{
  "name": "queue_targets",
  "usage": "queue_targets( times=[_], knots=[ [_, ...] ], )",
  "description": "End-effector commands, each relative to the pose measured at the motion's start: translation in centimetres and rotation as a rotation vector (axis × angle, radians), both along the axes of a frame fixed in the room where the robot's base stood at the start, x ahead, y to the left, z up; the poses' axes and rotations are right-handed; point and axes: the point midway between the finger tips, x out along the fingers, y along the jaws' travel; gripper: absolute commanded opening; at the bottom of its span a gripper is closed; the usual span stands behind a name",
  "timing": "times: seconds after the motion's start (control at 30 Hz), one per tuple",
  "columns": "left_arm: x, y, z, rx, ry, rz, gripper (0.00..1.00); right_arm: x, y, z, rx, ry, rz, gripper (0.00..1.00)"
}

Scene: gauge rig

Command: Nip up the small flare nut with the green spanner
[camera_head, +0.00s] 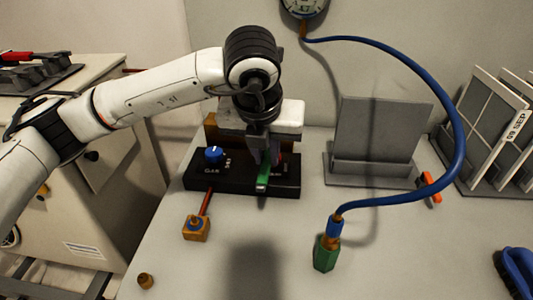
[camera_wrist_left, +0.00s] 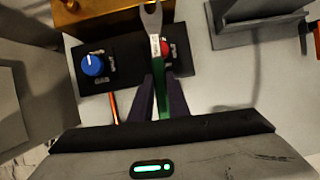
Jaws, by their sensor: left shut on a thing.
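My left gripper (camera_head: 267,152) is shut on the green spanner (camera_head: 263,178) above the black box. In the left wrist view the spanner (camera_wrist_left: 174,98) lies between the two dark fingers, its grey open-ended jaw pointing away from the gripper. A brass block (camera_head: 196,230) with a blue top stands on the bench at the end of a thin copper-red pipe (camera_head: 206,201). A blue hose (camera_head: 400,196) ends in a blue and brass fitting on a green hexagonal piece (camera_head: 326,253). I cannot tell which fitting is the small flare nut. The spanner is apart from both fittings. My right gripper is not in view.
The black box (camera_head: 200,182) has a blue knob (camera_head: 214,155) and a red button (camera_wrist_left: 166,48). A small brass cap (camera_head: 145,281) lies at the front left. A grey stand (camera_head: 375,135), orange tool (camera_head: 429,189) and blue brush (camera_head: 517,270) are to the right. The front middle is clear.

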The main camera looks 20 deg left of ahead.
Motion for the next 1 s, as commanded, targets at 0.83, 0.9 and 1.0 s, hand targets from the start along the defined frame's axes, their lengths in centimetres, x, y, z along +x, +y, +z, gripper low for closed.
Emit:
queue_targets(
  times=[0.83, 0.9, 1.0],
  knots=[
    [0.9, 0.2, -0.1, 0.001, -0.007, 0.001, 0.00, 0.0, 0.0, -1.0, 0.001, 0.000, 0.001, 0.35],
    [1.1, 0.2, -0.1, 0.001, -0.007, 0.001, 0.00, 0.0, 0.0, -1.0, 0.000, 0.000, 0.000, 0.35],
    [1.5, 0.3, -0.1, 0.001, -0.007, 0.001, 0.00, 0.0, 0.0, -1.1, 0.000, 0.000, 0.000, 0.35]
  ],
)
